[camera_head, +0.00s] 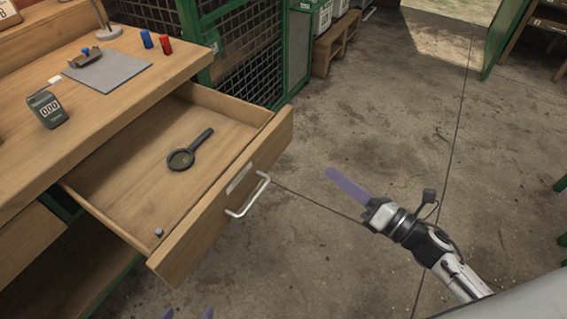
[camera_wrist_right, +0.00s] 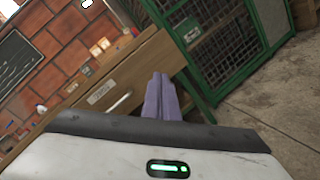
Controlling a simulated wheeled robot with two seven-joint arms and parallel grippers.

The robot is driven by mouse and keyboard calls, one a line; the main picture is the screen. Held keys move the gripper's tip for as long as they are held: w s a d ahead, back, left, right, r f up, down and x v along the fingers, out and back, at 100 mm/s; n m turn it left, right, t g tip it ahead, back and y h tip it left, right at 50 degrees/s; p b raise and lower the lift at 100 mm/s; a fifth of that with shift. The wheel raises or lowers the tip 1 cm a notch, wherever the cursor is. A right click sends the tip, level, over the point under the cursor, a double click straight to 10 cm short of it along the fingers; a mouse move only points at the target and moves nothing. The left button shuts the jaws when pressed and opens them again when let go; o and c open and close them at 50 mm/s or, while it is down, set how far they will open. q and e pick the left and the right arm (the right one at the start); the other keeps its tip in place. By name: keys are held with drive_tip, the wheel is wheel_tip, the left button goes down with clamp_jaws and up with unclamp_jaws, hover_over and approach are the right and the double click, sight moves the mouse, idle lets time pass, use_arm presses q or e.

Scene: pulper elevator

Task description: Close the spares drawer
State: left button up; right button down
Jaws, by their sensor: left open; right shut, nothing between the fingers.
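The wooden spares drawer (camera_head: 205,228) is pulled well out of the workbench. A bar handle (camera_head: 249,196) and a label plate are on its front; the front also shows in the right wrist view (camera_wrist_right: 150,65). Inside lie a black magnifying glass (camera_head: 188,151) and a small grey cylinder (camera_head: 158,232). My right gripper (camera_head: 332,174) is shut and empty, over the floor to the right of the drawer front, apart from the handle. Its purple fingers (camera_wrist_right: 158,80) are together. My left gripper (camera_head: 187,313) is open; only its fingertips show at the bottom edge, below the drawer's near corner.
The benchtop (camera_head: 70,130) holds a grey counter box (camera_head: 48,108), a grey mat (camera_head: 108,69), and blue and red cylinders. A green mesh cage (camera_head: 250,55) stands behind the drawer. The concrete floor (camera_head: 400,120) in front of the drawer is clear apart from my arm.

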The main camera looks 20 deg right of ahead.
drive_tip(key=n+g+y, duration=0.1)
drive_tip(key=n+y, duration=0.1)
drive_tip(key=n, duration=0.4)
drive_tip(key=n+g+y, duration=0.2)
drive_tip(key=n, duration=0.4)
approach(273, 149)
drive_tip(key=x, duration=0.5)
drive_tip(key=shift+a+r, duration=0.1)
drive_tip(key=shift+r, duration=0.15)
drive_tip(key=shift+w+a, duration=0.45)
drive_tip(key=shift+a, duration=0.05)
drive_tip(key=shift+w+f+b, duration=0.1)
drive_tip(key=shift+b, duration=0.25)
